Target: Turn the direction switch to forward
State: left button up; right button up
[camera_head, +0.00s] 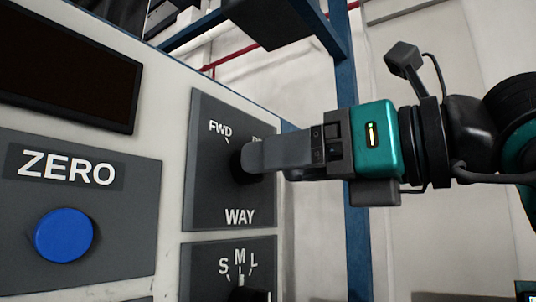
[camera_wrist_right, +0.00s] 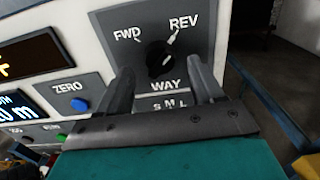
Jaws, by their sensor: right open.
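The direction switch is a black round knob (camera_wrist_right: 158,58) on a dark plate (camera_wrist_right: 120,18) labelled FWD, REV and WAY. In the right wrist view its white pointer mark leans to the upper right, toward REV. My right gripper (camera_wrist_right: 163,80) is open, with one finger on each side of the knob's lower part in that view. I cannot tell whether the fingers touch it. In the head view my right gripper (camera_head: 252,156) reaches in from the right and hides most of the knob (camera_head: 238,164) and the REV label. My left gripper is not in view.
Left of the switch plate is a blue button (camera_head: 64,236) under a ZERO label. A dark screen (camera_head: 68,62) is above it. Below the switch is an S M L selector plate (camera_head: 230,262). A blue upright post (camera_head: 354,150) stands behind my right gripper.

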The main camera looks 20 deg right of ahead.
jog(key=shift+x, duration=1.4)
jog(key=shift+c, duration=0.2)
jog(key=c, duration=1)
